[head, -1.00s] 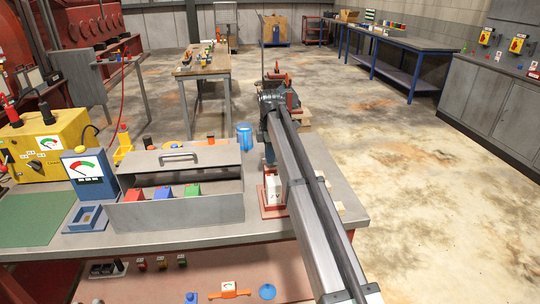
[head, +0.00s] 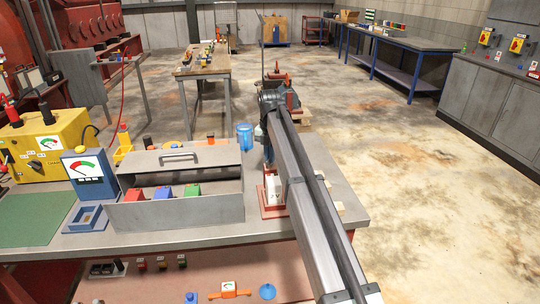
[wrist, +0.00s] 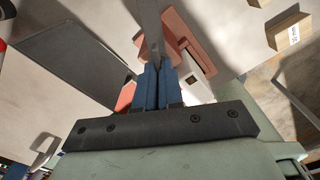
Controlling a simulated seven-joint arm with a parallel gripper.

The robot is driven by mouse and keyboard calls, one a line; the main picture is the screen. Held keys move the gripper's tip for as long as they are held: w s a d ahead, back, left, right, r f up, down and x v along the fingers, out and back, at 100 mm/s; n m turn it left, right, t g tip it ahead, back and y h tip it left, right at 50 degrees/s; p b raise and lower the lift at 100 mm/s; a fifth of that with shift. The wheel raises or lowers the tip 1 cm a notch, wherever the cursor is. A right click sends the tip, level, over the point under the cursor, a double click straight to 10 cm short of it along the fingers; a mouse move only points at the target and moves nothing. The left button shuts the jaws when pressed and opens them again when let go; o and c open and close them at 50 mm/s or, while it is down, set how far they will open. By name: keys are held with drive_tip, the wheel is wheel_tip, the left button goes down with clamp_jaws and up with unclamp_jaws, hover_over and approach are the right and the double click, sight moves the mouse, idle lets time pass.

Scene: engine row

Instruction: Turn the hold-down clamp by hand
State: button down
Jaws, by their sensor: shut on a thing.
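My gripper (wrist: 160,88) has blue fingers closed together on a flat grey metal bar, the hold-down clamp (wrist: 152,28). The bar runs up the wrist view from the fingertips, over a red base plate (wrist: 205,48). A white block (wrist: 198,92) is partly hidden beside the fingers. In the head view, the white block (head: 273,189) stands on the red base (head: 267,213) at the bench's right end. There my arm covers the clamp and most of the gripper.
A grey metal box with a handle (head: 180,212) holds red, blue and green blocks just left of the base. A blue cup (head: 244,137) stands behind it. Small wooden blocks (wrist: 289,30) lie to the right.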

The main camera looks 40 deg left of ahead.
drive_tip(key=n, duration=0.4)
drive_tip(key=shift+s+d+f+n, duration=0.2)
drive_tip(key=shift+f+n, duration=0.15)
drive_tip(key=shift+n, duration=0.05)
idle(0.4)
drive_tip(key=c, duration=1.3)
unclamp_jaws()
drive_tip(key=shift+o, duration=0.2)
wheel_tip(320, 180, up, 15)
drive_tip(key=shift+w+a+f, duration=0.15)
drive_tip(key=shift+a+f, duration=0.05)
